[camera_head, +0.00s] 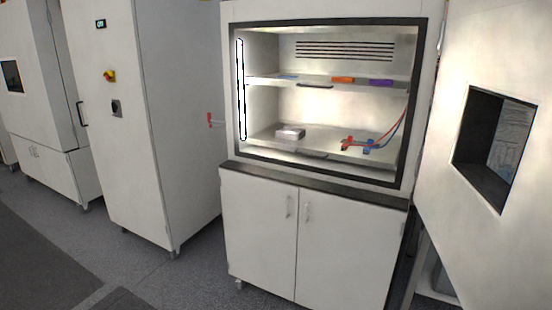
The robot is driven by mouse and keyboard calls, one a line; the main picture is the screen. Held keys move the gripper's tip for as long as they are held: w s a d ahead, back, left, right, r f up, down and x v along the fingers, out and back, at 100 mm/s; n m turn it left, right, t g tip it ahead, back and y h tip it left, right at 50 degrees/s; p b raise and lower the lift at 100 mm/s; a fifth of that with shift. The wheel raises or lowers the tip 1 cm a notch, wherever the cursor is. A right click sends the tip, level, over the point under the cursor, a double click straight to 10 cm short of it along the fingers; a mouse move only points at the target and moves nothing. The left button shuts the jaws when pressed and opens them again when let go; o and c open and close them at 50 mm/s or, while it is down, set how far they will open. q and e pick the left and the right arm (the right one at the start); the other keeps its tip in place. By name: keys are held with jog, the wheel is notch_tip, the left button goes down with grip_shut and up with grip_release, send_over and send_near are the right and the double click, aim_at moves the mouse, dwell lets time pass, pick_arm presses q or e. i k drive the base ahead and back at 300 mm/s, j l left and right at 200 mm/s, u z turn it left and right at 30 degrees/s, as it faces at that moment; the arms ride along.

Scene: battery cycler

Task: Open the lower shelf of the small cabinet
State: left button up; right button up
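The small cabinet (230,100) stands in the middle of the head view, with a lit, open-fronted upper compartment framed in black. Its lower shelf (265,140) has a dark handle (312,155) at the front edge and appears pushed in. A small pale box (290,133) lies on it at the left, and red and blue clips (357,144) with cables lie at the right. The upper shelf (270,81) also has a dark front handle (315,86) and carries orange (343,80) and purple (381,83) items. Neither of my grippers is in view.
A white door with a window opening (480,215) stands large at the right. Below the compartment are two closed cupboard doors (258,230). A tall white cabinet (170,130) stands at the left. Grey floor (150,275) is clear at the front left.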

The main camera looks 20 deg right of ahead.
aim_at(320, 141)
jog(key=i+l+z, duration=0.15)
jog(key=i+z, duration=0.55)
jog(key=i, duration=0.2)
jog(key=i+z, duration=0.4)
